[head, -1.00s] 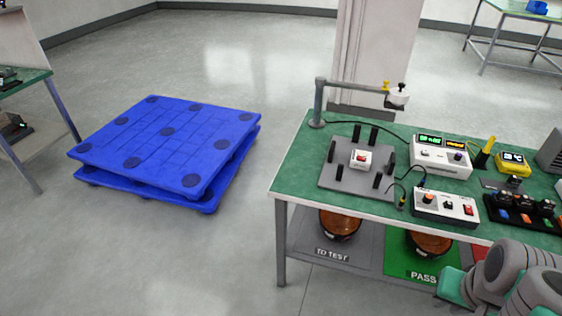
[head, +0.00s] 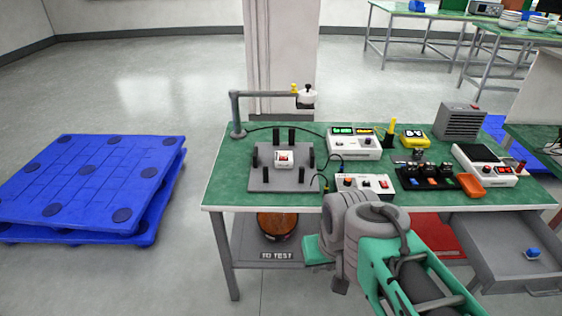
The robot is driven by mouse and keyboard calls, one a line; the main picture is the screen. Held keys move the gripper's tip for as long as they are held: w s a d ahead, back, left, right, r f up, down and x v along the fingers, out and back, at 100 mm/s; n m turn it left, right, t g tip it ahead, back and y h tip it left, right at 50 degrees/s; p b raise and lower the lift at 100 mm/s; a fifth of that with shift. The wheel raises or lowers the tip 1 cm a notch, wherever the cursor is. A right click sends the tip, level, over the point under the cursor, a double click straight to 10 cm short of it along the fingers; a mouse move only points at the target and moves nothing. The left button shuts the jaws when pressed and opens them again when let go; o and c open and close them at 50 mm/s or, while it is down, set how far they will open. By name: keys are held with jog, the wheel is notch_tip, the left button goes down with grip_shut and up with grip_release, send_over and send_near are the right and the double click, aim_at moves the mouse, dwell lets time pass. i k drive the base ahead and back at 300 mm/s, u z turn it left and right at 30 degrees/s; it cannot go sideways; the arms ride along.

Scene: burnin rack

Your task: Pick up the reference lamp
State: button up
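I cannot tell for sure which thing is the reference lamp. A small blue object (head: 532,253) lies in the open grey drawer (head: 490,278) under the bench's right end. Several small modules with blue, orange and green parts stand in a black rack (head: 431,180) on the bench. A small white block with a red switch (head: 284,158) sits on a grey plate with black posts (head: 264,182). My arm shows at the lower middle, in front of the bench. My gripper does not show.
The green bench (head: 222,180) carries a white meter box (head: 354,146), a switch box (head: 364,186), an orange tray (head: 470,187) and a post with an overhead arm (head: 236,115). Blue pallets (head: 92,185) lie on the floor at left. Floor between is free.

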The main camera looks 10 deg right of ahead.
aim_at(279, 164)
jog(key=u, duration=0.3)
jog(key=k, duration=0.3)
jog(key=z, duration=1.05)
jog(key=i, duration=1.25)
jog(key=u, duration=1.5)
jog(key=i, duration=0.7)
jog(key=u, duration=0.7)
